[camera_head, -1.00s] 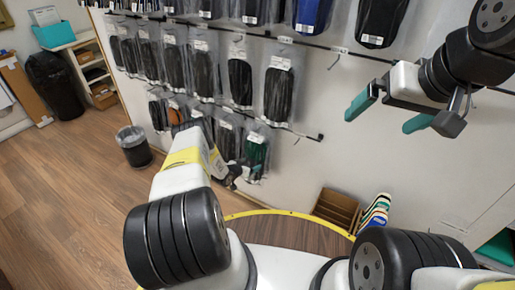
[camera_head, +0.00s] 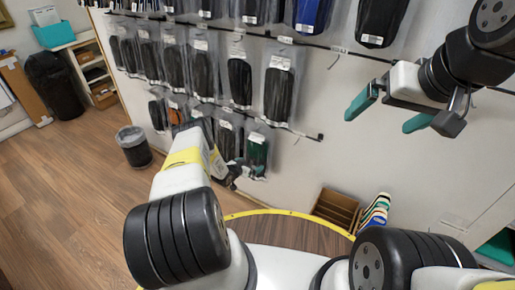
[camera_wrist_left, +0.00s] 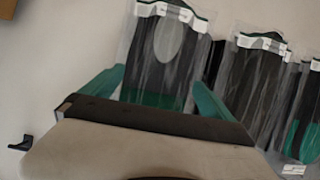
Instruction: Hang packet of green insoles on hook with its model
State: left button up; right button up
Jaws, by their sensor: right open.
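The packet with green insoles (camera_head: 257,150) hangs at the right end of the lower row on the wall. It shows dark and green through clear plastic with a white label. My left gripper (camera_head: 236,176) is beside and below it, mostly hidden behind my own forearm. In the left wrist view, the two teal fingers of my left gripper (camera_wrist_left: 158,92) are wide apart. A clear packet with a green end (camera_wrist_left: 160,60) shows between and beyond them; contact cannot be told. My right gripper (camera_head: 388,112) is open and empty in front of the bare wall at upper right.
Several dark insole packets (camera_head: 203,70) hang in rows on the wall rails. A bare hook end (camera_head: 318,137) sticks out right of the lower row. A wooden crate (camera_head: 335,208) and coloured items (camera_head: 374,212) stand below.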

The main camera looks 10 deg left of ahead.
pick_arm(q)
jog(key=v, duration=0.8)
jog(key=w+a+r+g+y, duration=0.1)
jog(key=w+a+r, duration=0.15)
jog(key=r, duration=0.65)
jog(key=w+a+r+y, duration=0.1)
jog(key=w+r, duration=0.3)
jog(key=r, duration=0.5)
jog(key=s+d+r+n+g+y, duration=0.1)
jog(key=s+r, duration=0.1)
jog(key=r, duration=1)
jog(key=s+d+r+y, duration=0.1)
jog(key=s+r, duration=0.1)
jog(key=r, duration=1)
jog(key=s+d+r+n+g, duration=0.1)
jog(key=s+d+r, duration=0.2)
jog(key=s+r, duration=0.65)
jog(key=s+d+r, duration=0.2)
jog(key=s+d, duration=0.1)
jog(key=s, duration=0.7)
jog(key=s+d+r+n+g+h, duration=0.1)
jog(key=s+d+r, duration=0.2)
jog(key=s, duration=0.7)
jog(key=s+d+r+g+h, duration=0.1)
jog(key=s+d+r, duration=0.2)
jog(key=s, duration=0.7)
